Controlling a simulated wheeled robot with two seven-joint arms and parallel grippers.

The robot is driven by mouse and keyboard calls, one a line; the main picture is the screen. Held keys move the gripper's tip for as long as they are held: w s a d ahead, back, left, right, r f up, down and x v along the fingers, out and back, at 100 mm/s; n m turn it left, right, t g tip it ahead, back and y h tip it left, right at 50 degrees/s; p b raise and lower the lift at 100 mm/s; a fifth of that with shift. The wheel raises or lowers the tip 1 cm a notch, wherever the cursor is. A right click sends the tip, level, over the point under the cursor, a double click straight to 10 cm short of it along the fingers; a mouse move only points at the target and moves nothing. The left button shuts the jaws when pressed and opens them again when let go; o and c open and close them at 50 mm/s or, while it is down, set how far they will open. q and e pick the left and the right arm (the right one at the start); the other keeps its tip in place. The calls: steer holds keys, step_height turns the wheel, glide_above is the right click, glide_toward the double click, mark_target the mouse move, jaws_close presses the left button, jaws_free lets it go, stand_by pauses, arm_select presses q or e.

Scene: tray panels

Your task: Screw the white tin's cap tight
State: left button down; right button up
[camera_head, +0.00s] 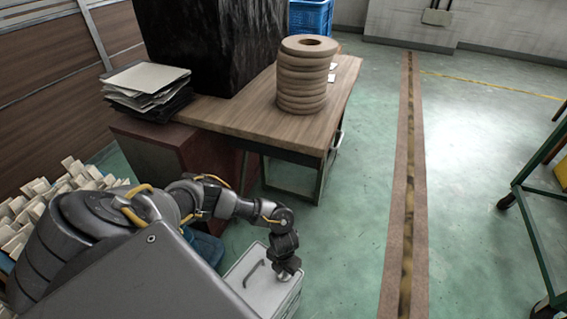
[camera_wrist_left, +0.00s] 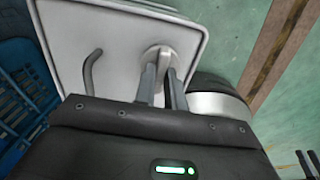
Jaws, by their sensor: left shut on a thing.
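The white tin (camera_head: 262,283) is a boxy white can standing low in front of me, at the bottom middle of the head view. Its top with a dark curved handle (camera_wrist_left: 92,72) fills the upper left of the left wrist view. The round pale cap (camera_wrist_left: 160,58) sits on the tin's top near one edge, with a raised grip across it. My left gripper (camera_wrist_left: 164,82) comes down over the cap, its two fingers shut on the raised grip. In the head view my left gripper (camera_head: 286,272) hides the cap.
A wooden table (camera_head: 245,112) with a stack of brown rings (camera_head: 303,80) stands beyond the tin. A blue crate (camera_wrist_left: 20,85) is beside the tin. A striped floor line (camera_head: 405,170) runs along open green floor to the right. A green cart frame (camera_head: 530,215) is at far right.

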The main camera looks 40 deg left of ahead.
arm_select(q)
steer(key=c, duration=1.5)
jaws_free()
steer(key=shift+o, duration=0.2)
steer(key=shift+r, duration=0.1)
